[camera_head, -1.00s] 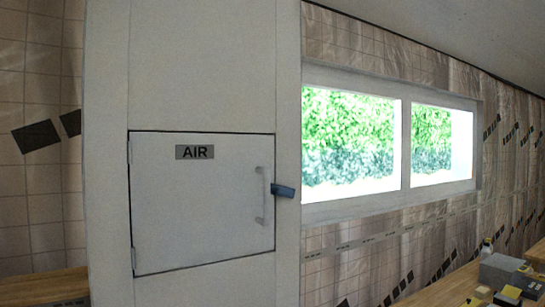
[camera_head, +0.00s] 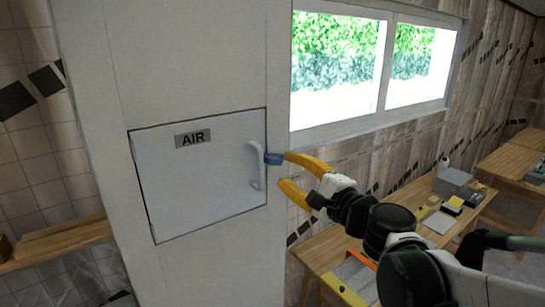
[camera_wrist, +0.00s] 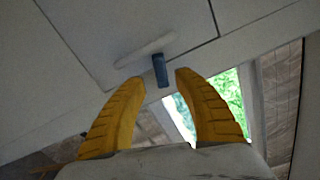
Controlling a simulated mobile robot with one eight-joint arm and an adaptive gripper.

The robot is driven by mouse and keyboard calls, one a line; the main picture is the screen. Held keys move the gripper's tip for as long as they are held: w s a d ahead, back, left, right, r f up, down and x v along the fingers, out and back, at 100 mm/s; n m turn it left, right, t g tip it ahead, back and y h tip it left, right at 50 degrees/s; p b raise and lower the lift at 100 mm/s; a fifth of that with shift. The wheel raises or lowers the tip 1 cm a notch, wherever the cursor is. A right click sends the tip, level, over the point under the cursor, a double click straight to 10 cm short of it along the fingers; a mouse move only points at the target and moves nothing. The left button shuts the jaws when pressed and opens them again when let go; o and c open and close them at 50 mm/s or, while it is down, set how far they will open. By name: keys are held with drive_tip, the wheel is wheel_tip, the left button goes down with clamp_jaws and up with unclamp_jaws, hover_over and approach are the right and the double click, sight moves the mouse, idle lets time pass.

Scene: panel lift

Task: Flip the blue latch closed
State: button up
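The small blue latch (camera_head: 273,158) sits on the white frame at the right edge of the panel marked AIR (camera_head: 185,185). It lies roughly level, pointing right, its left end by the panel's edge. The panel looks flush in its frame. My gripper (camera_head: 285,170) has its two yellow fingers spread, with nothing between them. The upper fingertip appears right beside the latch's right end; I cannot tell if they touch. In the wrist view, the latch (camera_wrist: 160,70) shows beyond and between the open fingertips (camera_wrist: 160,78).
A white bar handle (camera_head: 257,165) stands out from the panel just left of the latch. A window (camera_head: 340,65) is to the right. A wooden bench (camera_head: 410,220) with boxes and small items is at the lower right, and a wooden ledge (camera_head: 55,243) at the lower left.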

sight(277, 163)
drive_tip(key=p+x, duration=0.1)
drive_tip(key=x, duration=0.5)
drive_tip(key=shift+w+a, duration=0.1)
drive_tip(key=shift+a, duration=0.05)
clamp_jaws()
